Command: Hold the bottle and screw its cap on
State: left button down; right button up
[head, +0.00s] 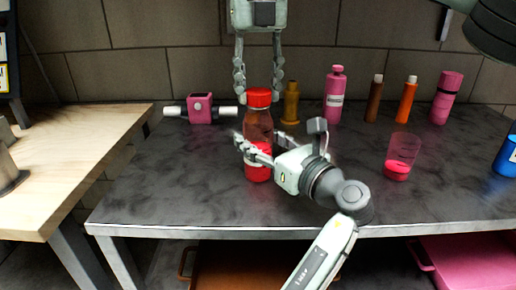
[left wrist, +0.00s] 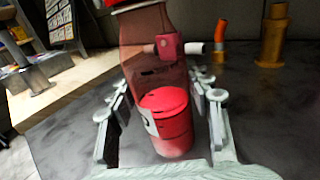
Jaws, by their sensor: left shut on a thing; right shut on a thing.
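The bottle (head: 259,126) stands upright on the dark table, with a translucent brownish body and red in its lower part. It fills the middle of the left wrist view (left wrist: 153,85), where its top is cut off. The red cap (head: 259,97) sits at the top of the bottle; whether it is threaded on cannot be told. My left gripper (head: 260,145) comes from the right front and is shut on the bottle's body, one finger on each side. My right gripper (head: 259,100) points straight down from above and is shut on the cap, its fingers at the cap's left and right.
Behind stand a gold bottle (head: 291,104), a pink bottle (head: 334,95), a brown bottle (head: 374,99), an orange bottle (head: 406,100) and a pink canister (head: 446,98). A pink device (head: 201,109) lies left, a clear pink cup (head: 402,155) right. The front table is clear.

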jog(key=m, duration=0.8)
jog(key=shift+m, duration=0.3)
jog(key=o, duration=1.3)
jog(key=shift+r, duration=2.25)
jog(key=shift+c, duration=0.4)
